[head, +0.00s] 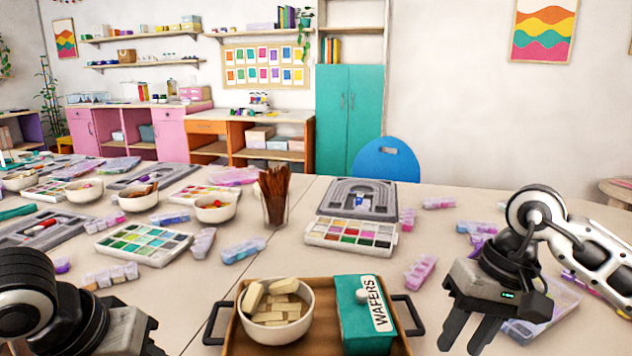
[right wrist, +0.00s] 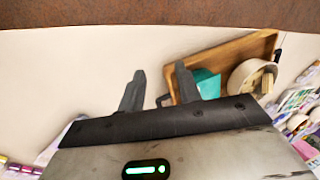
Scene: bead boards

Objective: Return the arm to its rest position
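My right arm enters the head view from the right, bent at a black and white joint. Its gripper (head: 466,345) points down over the table's front right, to the right of the tray and apart from it. In the right wrist view the two fingers (right wrist: 158,84) stand apart with nothing between them. My left gripper (head: 128,338) shows only partly at the bottom left of the head view. Its fingertips are out of frame, so its opening cannot be judged.
A wooden tray (head: 233,338) at the front holds a white bowl (head: 308,318) of wafers and a teal wafer box (head: 365,338). A clear bead case (head: 552,312) lies close to my right gripper. Bead boards, bowls and a glass (head: 274,212) of brown sticks fill the left and middle.

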